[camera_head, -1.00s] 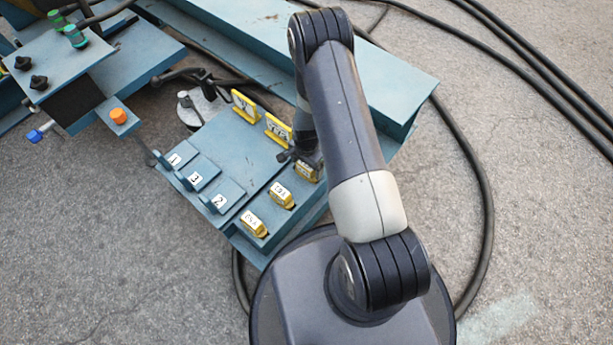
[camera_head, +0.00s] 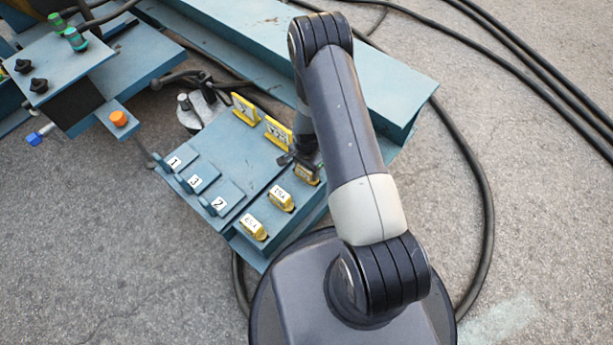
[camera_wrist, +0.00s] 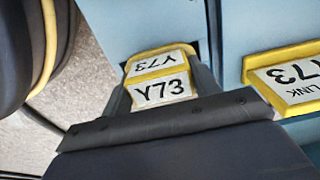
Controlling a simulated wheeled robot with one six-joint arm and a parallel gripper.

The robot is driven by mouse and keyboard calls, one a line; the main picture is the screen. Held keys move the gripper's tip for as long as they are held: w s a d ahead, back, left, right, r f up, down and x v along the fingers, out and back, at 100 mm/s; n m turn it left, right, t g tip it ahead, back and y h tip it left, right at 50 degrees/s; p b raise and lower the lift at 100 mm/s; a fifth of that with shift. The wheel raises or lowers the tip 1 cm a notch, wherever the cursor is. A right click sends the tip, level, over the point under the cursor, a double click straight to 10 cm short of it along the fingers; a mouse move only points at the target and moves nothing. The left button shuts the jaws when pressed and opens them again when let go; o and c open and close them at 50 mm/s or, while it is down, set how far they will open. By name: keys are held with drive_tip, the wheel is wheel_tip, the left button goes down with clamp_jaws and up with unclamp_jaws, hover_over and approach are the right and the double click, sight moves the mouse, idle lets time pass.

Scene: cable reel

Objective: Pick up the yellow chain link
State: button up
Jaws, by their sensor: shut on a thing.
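The yellow chain link (camera_head: 307,176) is a small block with a white label, at the right end of a row of yellow blocks on the blue bench. In the wrist view the link (camera_wrist: 160,74) shows two white faces reading Y73. My gripper (camera_head: 303,163) is over it, pointing down and shut on it. In the wrist view the dark gripper (camera_wrist: 165,122) covers the link's near side. The fingertips' contact is hidden. The link seems to be still at its place on the bench.
Two similar yellow blocks (camera_head: 281,199) (camera_head: 253,226) stand to the left. Upright yellow plates (camera_head: 278,133) (camera_head: 245,109) stand behind; one, marked Y73 LINK (camera_wrist: 290,78), is close on the right in the wrist view. Numbered blue blocks (camera_head: 220,202) line the left side. Cables (camera_head: 485,190) lie around.

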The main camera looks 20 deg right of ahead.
drive_tip(key=shift+r, duration=0.1)
wheel_tip(320, 180, up, 33)
drive_tip(key=p, duration=1.5)
idle(0.8)
drive_tip(key=shift+w, duration=0.1)
idle(0.4)
wheel_tip(320, 180, up, 18)
drive_tip(key=n+p, duration=1.1)
drive_tip(key=p, duration=0.3)
drive_tip(key=shift+s, duration=0.2)
